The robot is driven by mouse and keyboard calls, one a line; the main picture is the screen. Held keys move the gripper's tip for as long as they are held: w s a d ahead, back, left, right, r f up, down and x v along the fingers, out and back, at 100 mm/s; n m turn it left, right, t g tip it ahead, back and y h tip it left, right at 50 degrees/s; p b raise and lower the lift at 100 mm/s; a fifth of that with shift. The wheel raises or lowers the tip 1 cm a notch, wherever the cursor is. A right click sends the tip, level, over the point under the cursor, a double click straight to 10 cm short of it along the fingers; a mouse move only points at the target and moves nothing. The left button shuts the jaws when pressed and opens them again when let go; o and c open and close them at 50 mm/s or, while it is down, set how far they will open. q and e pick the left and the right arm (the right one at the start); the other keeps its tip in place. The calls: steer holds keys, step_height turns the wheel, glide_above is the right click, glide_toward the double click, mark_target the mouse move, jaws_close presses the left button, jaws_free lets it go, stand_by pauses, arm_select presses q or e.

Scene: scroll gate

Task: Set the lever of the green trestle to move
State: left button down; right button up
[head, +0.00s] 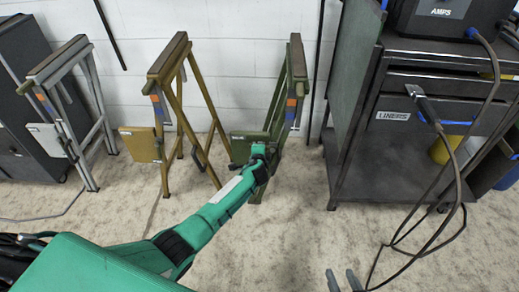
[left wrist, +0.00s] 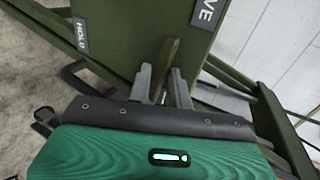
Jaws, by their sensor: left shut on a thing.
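The green trestle (head: 298,75) stands against the wall, right of the other trestles. Its green plate (head: 240,148) also fills the upper left wrist view (left wrist: 140,35). It bears a HOLD label (left wrist: 81,36) on the left and a label ending in "VE" (left wrist: 207,12) at upper right. An olive lever (left wrist: 165,62) sticks out between these labels, nearer neither clearly. My left gripper (head: 258,155) is at the plate, and its fingers (left wrist: 162,84) are shut on the lever. My right gripper (head: 343,281) shows only its fingertips at the bottom edge, apart and empty.
A brown trestle (head: 170,60) and a grey trestle (head: 62,65) stand to the left. A dark cart (head: 400,140) with a LINERS drawer and hanging cables (head: 455,170) stands at right. Bare floor (head: 290,235) lies in front.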

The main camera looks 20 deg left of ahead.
arm_select(q)
steer(key=shift+w+a+r, duration=0.1)
steer(key=shift+w+r, duration=0.1)
steer(key=shift+r, duration=0.3)
arm_select(e)
steer(key=shift+d, duration=0.2)
arm_select(q)
steer(key=c, duration=1.6)
jaws_free()
steer(key=shift+s+f, duration=0.1)
steer(key=shift+f, duration=0.1)
